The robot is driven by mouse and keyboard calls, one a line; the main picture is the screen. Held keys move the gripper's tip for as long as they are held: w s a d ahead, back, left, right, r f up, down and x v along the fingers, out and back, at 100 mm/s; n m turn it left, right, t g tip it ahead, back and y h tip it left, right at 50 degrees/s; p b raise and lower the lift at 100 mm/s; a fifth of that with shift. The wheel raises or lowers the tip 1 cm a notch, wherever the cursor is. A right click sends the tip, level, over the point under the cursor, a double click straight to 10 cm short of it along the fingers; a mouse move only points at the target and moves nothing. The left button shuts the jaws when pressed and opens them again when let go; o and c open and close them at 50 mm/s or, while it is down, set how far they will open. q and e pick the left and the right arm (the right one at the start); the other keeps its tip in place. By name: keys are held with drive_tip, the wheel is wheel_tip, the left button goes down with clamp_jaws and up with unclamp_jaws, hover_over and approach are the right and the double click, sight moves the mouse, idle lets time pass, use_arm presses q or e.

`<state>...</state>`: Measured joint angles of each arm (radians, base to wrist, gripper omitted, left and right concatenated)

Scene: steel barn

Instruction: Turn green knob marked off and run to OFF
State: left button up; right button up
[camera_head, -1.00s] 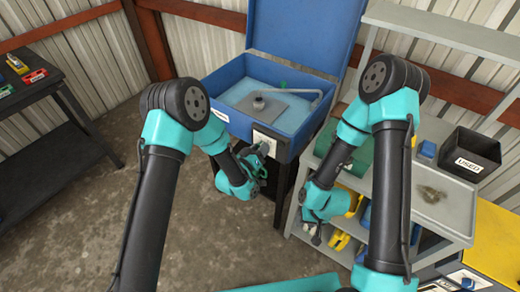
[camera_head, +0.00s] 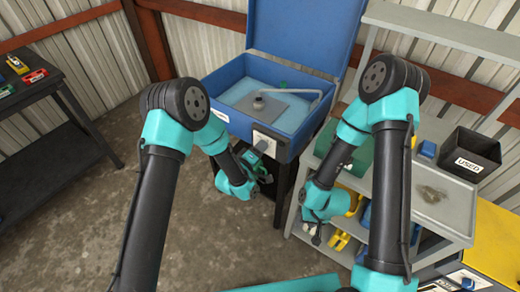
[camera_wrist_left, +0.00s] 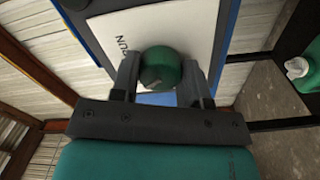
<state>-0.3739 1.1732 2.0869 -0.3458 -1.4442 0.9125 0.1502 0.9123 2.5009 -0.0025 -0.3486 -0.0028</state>
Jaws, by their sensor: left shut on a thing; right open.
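The green knob (camera_wrist_left: 160,68) sits on a white panel (camera_wrist_left: 108,36) in the left wrist view, between the two fingers of my left gripper (camera_wrist_left: 160,85). Part of a printed label, "RUN", shows beside the knob; any OFF mark is hidden. The white panel also shows in the head view on the front of a blue open-lidded tank (camera_head: 290,138). My left gripper (camera_head: 262,152) is shut on the knob at that panel. My right gripper (camera_head: 316,238) is open in front of the grey shelf cart, apart from the panel.
A grey shelf cart (camera_head: 440,215) with a black bin labelled "USED" (camera_head: 472,155) stands right of the tank. A dark table (camera_head: 50,150) stands at the left. Bare concrete floor (camera_head: 190,240) lies between.

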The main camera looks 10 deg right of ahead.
idle(0.3)
use_arm(q)
drive_tip(key=o, duration=0.9)
drive_tip(key=v, duration=1.7)
drive_tip(key=shift+s+a, duration=0.1)
drive_tip(key=shift+a, duration=0.15)
drive_tip(key=shift+f, duration=0.1)
drive_tip(key=s+a+f+m+g+y, duration=0.2)
drive_tip(key=a+f+g+y, duration=0.4)
drive_tip(key=a+f, duration=0.45)
drive_tip(key=s+a+f+g, duration=0.1)
drive_tip(key=s+a+g, duration=0.1)
drive_tip(key=s+a, duration=0.1)
drive_tip(key=s+a+m+g+y, duration=0.1)
drive_tip(key=s+a+g, duration=0.1)
drive_tip(key=s+a, duration=0.1)
drive_tip(key=s+a+f+g+y, duration=0.1)
drive_tip(key=s+a+g, duration=0.1)
drive_tip(key=s+a, duration=0.1)
drive_tip(key=shift+s+a+f, duration=0.1)
drive_tip(key=shift+s+f, duration=0.1)
drive_tip(key=shift+s, duration=0.25)
drive_tip(key=shift+s+a+f, duration=0.1)
drive_tip(key=shift+s+f, duration=0.05)
drive_tip(key=shift+s, duration=0.25)
